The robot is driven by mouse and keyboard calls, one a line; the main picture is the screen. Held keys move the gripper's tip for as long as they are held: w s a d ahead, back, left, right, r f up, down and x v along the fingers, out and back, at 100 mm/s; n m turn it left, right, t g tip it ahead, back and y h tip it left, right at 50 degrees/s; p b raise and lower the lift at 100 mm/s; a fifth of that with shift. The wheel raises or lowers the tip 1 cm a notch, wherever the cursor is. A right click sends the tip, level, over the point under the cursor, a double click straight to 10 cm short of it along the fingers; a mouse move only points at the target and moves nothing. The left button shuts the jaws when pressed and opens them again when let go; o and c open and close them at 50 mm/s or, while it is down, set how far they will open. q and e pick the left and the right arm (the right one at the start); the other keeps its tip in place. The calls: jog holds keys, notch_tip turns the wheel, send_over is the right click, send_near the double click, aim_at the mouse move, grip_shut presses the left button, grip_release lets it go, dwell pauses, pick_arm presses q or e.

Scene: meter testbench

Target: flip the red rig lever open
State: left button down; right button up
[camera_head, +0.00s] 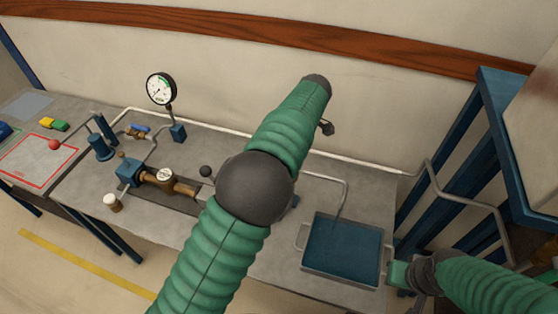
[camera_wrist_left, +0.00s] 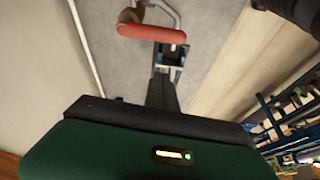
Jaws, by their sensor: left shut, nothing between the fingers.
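A red lever handle (camera_wrist_left: 150,33) lies across the upper part of the left wrist view, beside a bent grey pipe and a tan fitting (camera_wrist_left: 131,14). My left gripper (camera_wrist_left: 165,80) is shut and empty. Its fingertips point towards a small blue bracket (camera_wrist_left: 170,56) just below the handle. I cannot tell whether they touch it. In the head view my left arm crosses the middle of the bench and hides this handle and most of the gripper. My right gripper (camera_head: 398,273) is at the lower right beside the tray, its fingers not clear.
A blue tray (camera_head: 303,262) stands on the grey bench (camera_head: 240,275). A gauge (camera_head: 161,88), a brass meter (camera_head: 165,176) and a red-knobbed lever (camera_head: 54,145) are to the left. A blue frame (camera_head: 500,110) stands at the right. A pipe runs along the wall.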

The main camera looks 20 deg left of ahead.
pick_arm(q)
jog(key=v, duration=0.5)
jog(key=shift+w+a+r+b, duration=0.15)
jog(key=shift+a+r+b, duration=0.15)
jog(key=shift+r, duration=0.1)
jog(key=shift+d, duration=0.2)
jog(key=shift+d, duration=0.1)
jog(key=s+a+f+m+h+b, duration=0.2)
jog(key=s+a+f+m+b, duration=0.3)
jog(key=f, duration=0.5)
jog(key=s+f+m+t+h+b, duration=0.1)
jog(key=s+f+m, duration=0.4)
jog(key=s, duration=0.4)
jog(key=s+f+m+t+h+b, duration=0.1)
jog(key=s+f+m+b, duration=0.1)
jog(key=s+f+m, duration=0.4)
jog(key=s+f, duration=0.1)
jog(key=s, duration=0.3)
jog(key=shift+a+f+m, duration=0.2)
jog(key=shift+f+m, duration=0.1)
